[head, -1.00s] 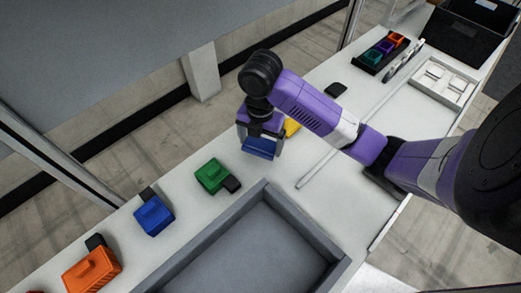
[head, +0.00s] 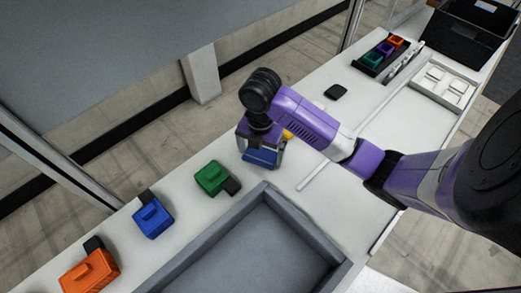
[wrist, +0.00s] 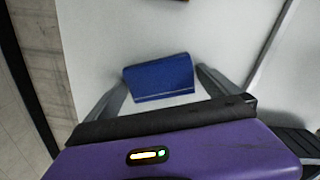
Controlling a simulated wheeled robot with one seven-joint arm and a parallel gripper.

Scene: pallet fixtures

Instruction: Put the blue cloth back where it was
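The blue cloth (head: 261,158) looks like a small folded blue block, low at the white table top. In the wrist view the blue cloth (wrist: 160,79) lies between the two fingers of my gripper (wrist: 162,80), which reach its left and right sides. My gripper (head: 260,150) points down and appears shut on it. I cannot tell for sure whether the cloth's underside touches the table.
A yellow thing (head: 288,134) is partly hidden behind my gripper. Green (head: 212,177), blue (head: 153,217) and orange (head: 90,271) blocks stand along the left edge by black pads. A grey tray (head: 297,218) is in front. A bare black pad (head: 335,91) lies farther back.

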